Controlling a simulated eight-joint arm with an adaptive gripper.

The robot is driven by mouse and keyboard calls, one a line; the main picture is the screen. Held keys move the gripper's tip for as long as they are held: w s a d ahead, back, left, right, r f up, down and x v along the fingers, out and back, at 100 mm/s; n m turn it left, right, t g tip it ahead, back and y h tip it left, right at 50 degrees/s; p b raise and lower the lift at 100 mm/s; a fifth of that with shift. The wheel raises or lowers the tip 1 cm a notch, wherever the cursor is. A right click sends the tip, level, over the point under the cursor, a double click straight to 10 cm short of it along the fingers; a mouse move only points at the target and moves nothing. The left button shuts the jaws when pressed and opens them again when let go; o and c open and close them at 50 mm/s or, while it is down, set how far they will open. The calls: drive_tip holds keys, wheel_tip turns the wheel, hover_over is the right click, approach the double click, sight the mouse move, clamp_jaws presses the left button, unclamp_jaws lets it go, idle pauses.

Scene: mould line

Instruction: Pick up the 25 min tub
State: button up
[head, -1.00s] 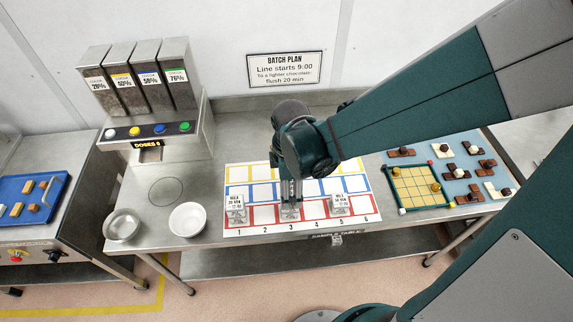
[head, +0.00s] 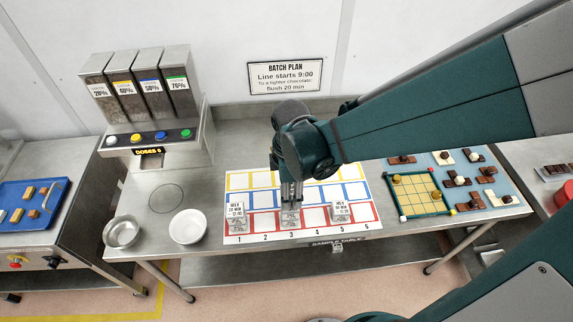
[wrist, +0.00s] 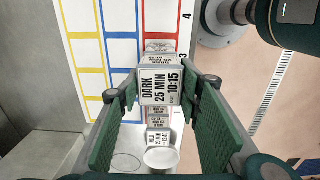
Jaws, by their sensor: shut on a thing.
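The 25 min tub (wrist: 160,87) is a small clear tub with a white label reading "DARK 25 MIN 10:15" in the wrist view. My gripper (wrist: 161,78) is shut on it, with one green-padded finger on each side. In the head view the same tub (head: 290,218) is at the red row of the gridded mat, in column 3, between the fingertips of my gripper (head: 291,203). I cannot tell whether it touches the mat. My arm hides part of the mat behind it.
Labelled tubs stand in column 1 (head: 237,218) and column 5 (head: 340,212) of the gridded mat (head: 262,230). Two bowls (head: 188,227) sit to the left. A yellow grid board (head: 425,210) and a blue mat with chocolates (head: 478,202) lie to the right.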

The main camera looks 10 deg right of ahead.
drive_tip(key=shift+r, duration=3.9)
drive_tip(key=shift+r, duration=0.1)
wheel_tip(320, 180, up, 7)
drive_tip(key=p, duration=0.4)
drive_tip(key=shift+p, duration=0.3)
